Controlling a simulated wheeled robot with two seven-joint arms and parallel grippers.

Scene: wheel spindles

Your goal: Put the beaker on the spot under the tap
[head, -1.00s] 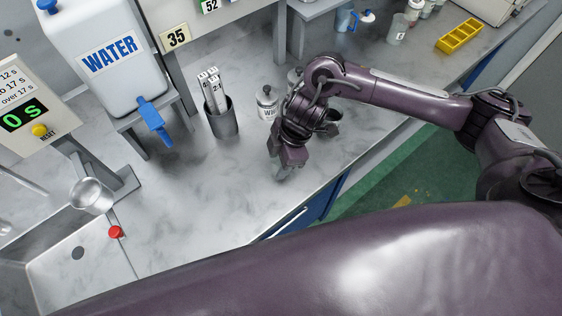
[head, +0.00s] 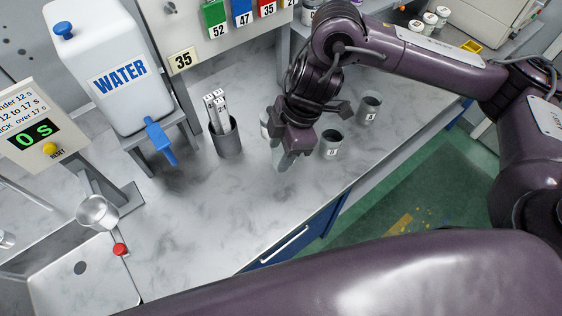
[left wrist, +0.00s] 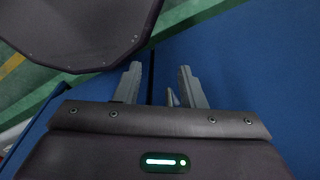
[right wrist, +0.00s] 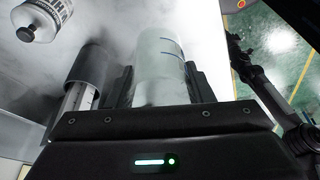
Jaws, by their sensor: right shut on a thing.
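My right gripper (head: 288,158) is shut on a clear beaker (right wrist: 160,62), which has blue marks on its side. In the head view the beaker mostly hides behind the fingers, low over the grey worktop; I cannot tell whether it touches the worktop. The white water tank (head: 105,75) stands on a grey stand at the left, with a blue tap (head: 160,142) on its front. The gripper is well to the right of the tap. The worktop below the tap looks bare, with a darker smudge. My left gripper (left wrist: 160,88) is open and empty, before a blue cabinet front.
A dark holder with white sticks (head: 227,140) stands between tap and gripper. Grey cups B (head: 331,144) and A (head: 369,108) are at the right. The front worktop is clear.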

